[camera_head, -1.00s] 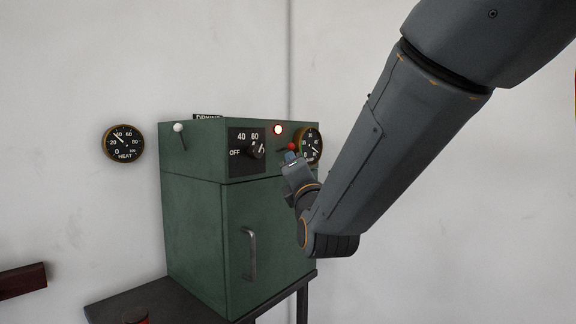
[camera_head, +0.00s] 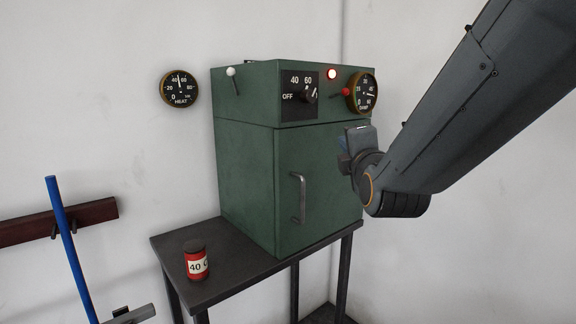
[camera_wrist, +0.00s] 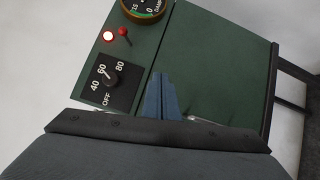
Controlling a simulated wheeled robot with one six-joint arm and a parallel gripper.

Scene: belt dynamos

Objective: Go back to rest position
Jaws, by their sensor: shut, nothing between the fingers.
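My gripper (camera_head: 350,148) is in front of the right side of the green cabinet (camera_head: 246,170), below its red lever (camera_head: 346,92). In the wrist view its blue fingers (camera_wrist: 161,95) are together, with nothing between them, over the cabinet's front. In the head view my wrist hides part of the cabinet's right edge, and the fingertips are hard to make out. Whether the fingers touch the cabinet cannot be told.
The cabinet stands on a dark table (camera_head: 215,287) with a red jar (camera_head: 195,262) marked 40. The cabinet has a knob (camera_head: 308,95), a lit lamp (camera_head: 331,74) and a door handle (camera_head: 298,198). A heat gauge (camera_head: 179,90) hangs on the wall. A blue pole (camera_head: 70,245) leans at left.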

